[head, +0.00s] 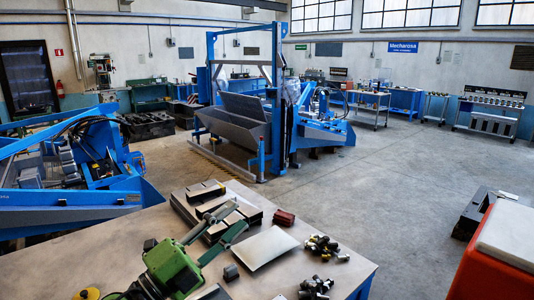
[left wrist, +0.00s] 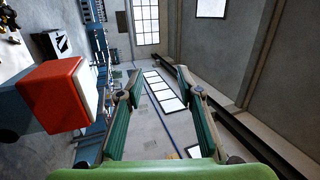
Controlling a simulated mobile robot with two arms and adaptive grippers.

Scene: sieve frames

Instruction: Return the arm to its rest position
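My left gripper (head: 240,217) is green and comes in low over the near table (head: 95,262) in the head view. Its two fingers point up and to the right and are spread apart, with nothing between them. In the left wrist view my left gripper (left wrist: 158,85) also shows both fingers open, with only the distant wall and windows in the gap. The fingers overlap the stacked dark metal frames (head: 182,207) in the head view; I cannot tell how high above them they are. My right gripper is not in view.
A pale plate (head: 262,248), a red block (head: 284,217), a small dark block (head: 231,272) and several metal fittings (head: 325,247) lie on the table. A red box with a white top (head: 495,255) stands at the right. Open floor lies beyond the table.

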